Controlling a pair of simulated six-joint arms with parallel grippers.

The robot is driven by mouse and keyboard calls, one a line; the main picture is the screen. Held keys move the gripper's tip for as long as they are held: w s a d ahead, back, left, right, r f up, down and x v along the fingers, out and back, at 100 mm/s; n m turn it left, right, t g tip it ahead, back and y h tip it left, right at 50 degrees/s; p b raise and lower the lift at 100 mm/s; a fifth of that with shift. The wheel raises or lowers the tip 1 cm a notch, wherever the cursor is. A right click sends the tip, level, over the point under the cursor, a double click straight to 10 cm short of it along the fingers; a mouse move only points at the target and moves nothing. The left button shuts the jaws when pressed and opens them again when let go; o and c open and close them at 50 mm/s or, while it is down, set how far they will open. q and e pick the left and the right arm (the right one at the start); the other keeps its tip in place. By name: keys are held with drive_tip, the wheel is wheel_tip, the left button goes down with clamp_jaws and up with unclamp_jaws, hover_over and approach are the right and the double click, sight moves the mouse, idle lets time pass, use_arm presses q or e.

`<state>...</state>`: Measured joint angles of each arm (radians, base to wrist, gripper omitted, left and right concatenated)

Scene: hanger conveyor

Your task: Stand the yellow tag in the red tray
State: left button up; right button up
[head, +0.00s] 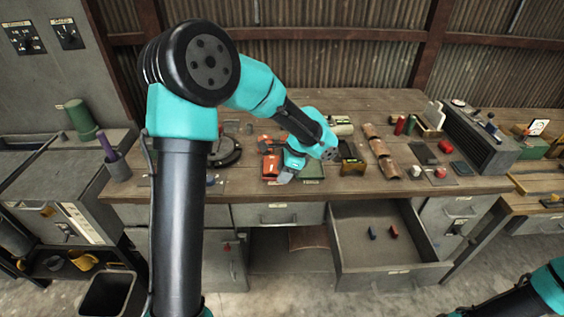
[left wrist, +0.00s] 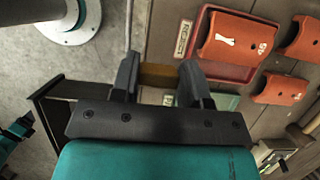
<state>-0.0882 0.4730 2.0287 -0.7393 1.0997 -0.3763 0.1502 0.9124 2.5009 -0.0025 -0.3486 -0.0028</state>
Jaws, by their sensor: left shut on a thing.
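My left gripper (head: 284,179) hangs over the front edge of the workbench. In the left wrist view its two fingers (left wrist: 158,82) are shut on a dull yellow piece, which looks like the yellow tag (left wrist: 158,75); the fingers hide its ends and its tilt is unclear. The red tray (left wrist: 232,72) lies beside the fingers, to their right in that view, with an orange piece (left wrist: 238,40) bearing a white mark in it. In the head view the red tray (head: 270,168) is just left of the gripper. My right gripper is out of view.
A green tray (head: 313,170) is right of the gripper. More orange pieces (left wrist: 280,90) lie beyond the red tray. An open drawer (head: 385,248) with small red and blue items juts out below the bench, to the right.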

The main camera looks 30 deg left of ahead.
use_arm(q)
drive_tip(key=w+a, duration=0.1)
drive_tip(key=w, duration=0.1)
drive_tip(key=w+a, duration=0.2)
drive_tip(key=w, duration=0.1)
drive_tip(key=w+a+f, duration=0.1)
drive_tip(key=w+a, duration=0.1)
drive_tip(key=w, duration=0.1)
drive_tip(key=shift+w, duration=0.15)
drive_tip(key=shift+w+a, duration=0.1)
drive_tip(key=shift+a, duration=0.05)
drive_tip(key=f, duration=0.3)
drive_tip(key=shift+w+a+f, duration=0.15)
drive_tip(key=shift+w+f, duration=0.05)
drive_tip(key=shift+w, duration=0.05)
drive_tip(key=shift+f, duration=0.1)
drive_tip(key=shift+f, duration=0.2)
